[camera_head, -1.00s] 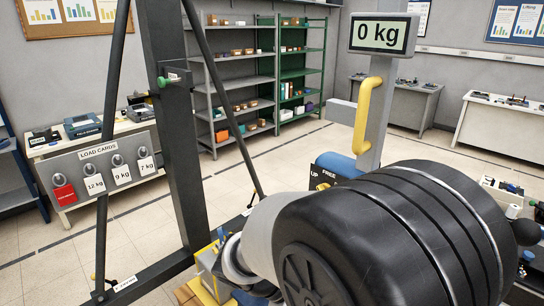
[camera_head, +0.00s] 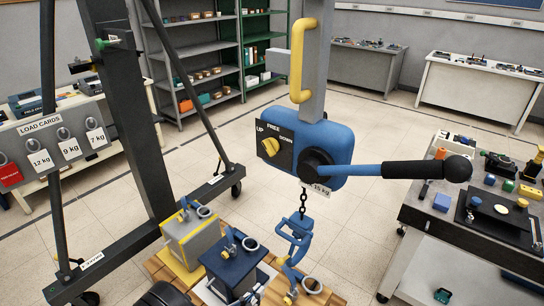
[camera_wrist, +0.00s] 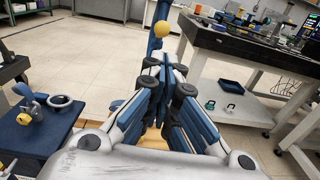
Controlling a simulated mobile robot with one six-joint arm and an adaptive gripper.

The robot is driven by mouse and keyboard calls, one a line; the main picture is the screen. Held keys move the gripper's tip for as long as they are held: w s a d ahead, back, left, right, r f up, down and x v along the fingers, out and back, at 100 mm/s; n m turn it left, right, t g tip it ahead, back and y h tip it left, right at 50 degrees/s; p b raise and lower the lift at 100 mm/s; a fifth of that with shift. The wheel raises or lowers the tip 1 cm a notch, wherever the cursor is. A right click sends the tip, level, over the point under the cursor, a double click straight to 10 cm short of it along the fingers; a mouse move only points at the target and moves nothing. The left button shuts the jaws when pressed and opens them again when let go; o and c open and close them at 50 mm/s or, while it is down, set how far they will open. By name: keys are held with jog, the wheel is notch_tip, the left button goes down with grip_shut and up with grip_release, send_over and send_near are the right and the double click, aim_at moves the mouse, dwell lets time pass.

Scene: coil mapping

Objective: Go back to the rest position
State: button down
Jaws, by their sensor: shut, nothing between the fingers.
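My gripper (camera_wrist: 166,72) shows in the wrist view with its fingers together and nothing between them. In the head view I cannot make out the gripper. The blue lever hoist (camera_head: 337,140) hangs at the centre of the head view, with a long black-gripped lever (camera_head: 410,170) pointing right. Its dial plate (camera_head: 272,143) reads UP, FREE and DOWN. A chain runs down to a blue hook (camera_head: 297,235) above the weights. In the wrist view, a navy weight (camera_wrist: 40,130) lies left of my fingers, apart from them.
A grey-and-yellow weight (camera_head: 192,240) and a navy weight (camera_head: 235,265) stand on a wooden pallet (camera_head: 165,268). A tool cart (camera_head: 450,235) stands right. Tiled floor behind is clear.

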send_near(288, 259)
jog(key=x, duration=0.4)
jog(key=shift+w+d, duration=0.15)
jog(key=shift+d, duration=0.1)
jog(key=shift+w+d+r, duration=0.15)
jog(key=shift+w+d, duration=0.15)
jog(key=shift+w, duration=0.15)
jog(key=shift+w+d, duration=0.1)
jog(key=shift+w, duration=0.05)
dwell(1.0)
